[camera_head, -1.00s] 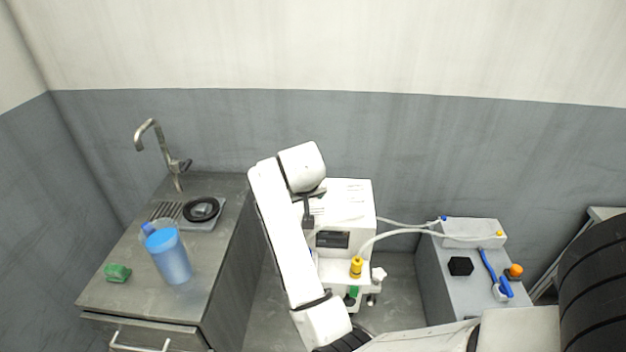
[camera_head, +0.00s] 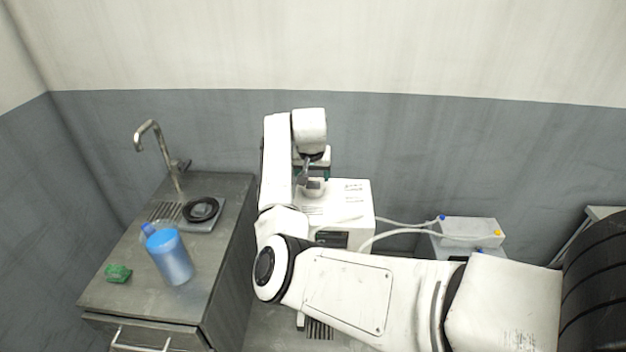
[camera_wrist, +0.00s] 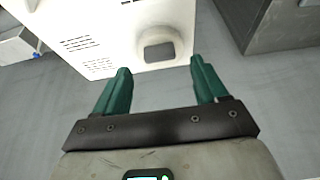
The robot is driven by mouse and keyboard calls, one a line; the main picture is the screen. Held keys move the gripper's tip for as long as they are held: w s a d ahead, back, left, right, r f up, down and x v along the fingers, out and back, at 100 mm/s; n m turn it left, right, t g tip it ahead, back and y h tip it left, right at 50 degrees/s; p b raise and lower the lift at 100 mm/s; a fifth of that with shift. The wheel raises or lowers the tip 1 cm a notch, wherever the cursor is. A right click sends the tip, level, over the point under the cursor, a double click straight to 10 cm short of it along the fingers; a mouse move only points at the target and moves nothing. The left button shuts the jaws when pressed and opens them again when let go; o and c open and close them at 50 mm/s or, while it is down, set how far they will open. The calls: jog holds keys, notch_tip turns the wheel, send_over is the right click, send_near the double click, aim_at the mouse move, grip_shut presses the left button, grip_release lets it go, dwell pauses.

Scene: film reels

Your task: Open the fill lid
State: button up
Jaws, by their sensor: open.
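The white machine (camera_head: 345,195) stands against the back wall, its front partly hidden by my arm. On its top is a round raised white fitting with a grey handle-like piece, which I take as the fill lid (camera_head: 314,188); it looks closed. In the wrist view the lid (camera_wrist: 158,44) lies just beyond and between my fingertips, near the machine's edge. My gripper (camera_wrist: 160,66) is open and empty, with two green fingers apart. In the head view my gripper (camera_head: 312,172) is above the machine's top; any contact with the lid cannot be told.
A white box (camera_head: 470,231) with hoses sits on the right, partly behind my arm.

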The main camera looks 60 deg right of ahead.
aim_at(313, 182)
jog(key=shift+x, duration=2.3)
grip_shut()
